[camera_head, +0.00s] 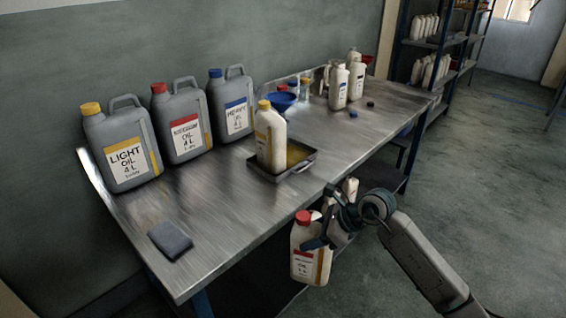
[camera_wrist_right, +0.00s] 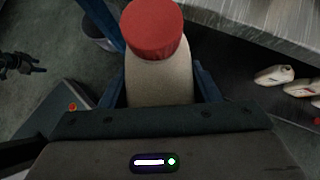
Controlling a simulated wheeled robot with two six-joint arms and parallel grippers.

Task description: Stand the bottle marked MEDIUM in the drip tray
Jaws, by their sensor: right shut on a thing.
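A white bottle with a red cap and a red-banded label (camera_head: 310,262) hangs upright in front of the table's long edge, below its top. The top word on its label is too small to read. My right gripper (camera_head: 322,240) is shut around its upper body. Its red cap (camera_wrist_right: 152,30) fills the top middle of the right wrist view. The black drip tray (camera_head: 297,167) is on the table, with a yellow-capped white bottle (camera_head: 271,140) standing in it. A dark gripper-like shape (camera_wrist_right: 20,64), perhaps my left gripper, is at the left of the wrist view; its jaws are unclear.
Three grey jugs stand along the wall: yellow-capped (camera_head: 125,150), red-capped (camera_head: 182,125) and blue-capped (camera_head: 231,105). A blue funnel (camera_head: 281,101) is behind the tray. White bottles (camera_head: 338,88) stand farther along. A dark pad (camera_head: 170,241) lies at the near end.

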